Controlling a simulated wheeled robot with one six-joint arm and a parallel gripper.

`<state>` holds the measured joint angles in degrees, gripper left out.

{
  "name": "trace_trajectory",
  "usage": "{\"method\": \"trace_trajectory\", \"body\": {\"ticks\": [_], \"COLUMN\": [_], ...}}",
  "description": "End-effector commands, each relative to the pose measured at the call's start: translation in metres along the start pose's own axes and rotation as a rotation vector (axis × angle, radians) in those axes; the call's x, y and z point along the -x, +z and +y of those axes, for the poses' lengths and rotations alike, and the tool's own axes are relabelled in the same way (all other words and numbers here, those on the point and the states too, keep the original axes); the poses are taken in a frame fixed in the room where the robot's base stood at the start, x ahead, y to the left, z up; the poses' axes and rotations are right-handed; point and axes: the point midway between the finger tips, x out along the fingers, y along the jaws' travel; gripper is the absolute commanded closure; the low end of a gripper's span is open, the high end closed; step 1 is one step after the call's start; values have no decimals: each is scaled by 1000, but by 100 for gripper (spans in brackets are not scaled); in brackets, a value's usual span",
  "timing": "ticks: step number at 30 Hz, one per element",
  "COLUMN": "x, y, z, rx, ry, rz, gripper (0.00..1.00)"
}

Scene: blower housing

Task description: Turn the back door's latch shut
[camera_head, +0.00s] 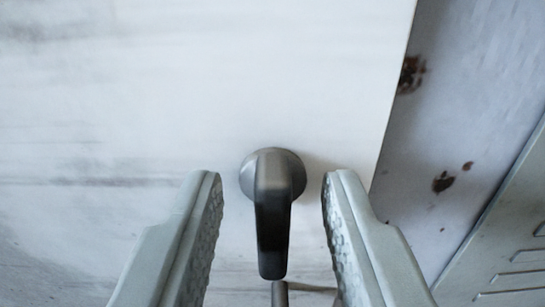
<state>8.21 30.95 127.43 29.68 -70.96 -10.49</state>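The latch (273,205) is a dark grey lever handle on a round base, fixed to a pale, streaked door panel (180,90). Its lever points down in the picture. My gripper (272,190) is open, with one grey textured finger on each side of the latch. Gaps show between the latch and both fingers, so it does not appear to touch either. A small dark rod-like part shows just below the lever's tip, partly cut off by the picture's bottom edge.
The door panel's right edge runs slanting down at the right. Beyond it is a grey surface (450,130) with rust spots, then a grey slotted panel (505,255) at the lower right. The door surface above the latch is clear.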

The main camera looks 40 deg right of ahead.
Motion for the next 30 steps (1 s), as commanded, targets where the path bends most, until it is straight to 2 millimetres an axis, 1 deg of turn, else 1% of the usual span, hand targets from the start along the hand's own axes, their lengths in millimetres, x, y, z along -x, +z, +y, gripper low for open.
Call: {"method": "trace_trajectory", "body": {"ticks": [3, 11, 12, 16, 30], "x": [-4, -5, -5, -5, -5], "y": [0, 0, 0, 0, 0], "z": [0, 0, 0, 0, 0], "rx": [0, 0, 0, 0, -28], "ry": [0, 0, 0, 0, 0], "rz": [0, 0, 0, 0, 0], "gripper": [67, 67, 75, 100, 100]}}
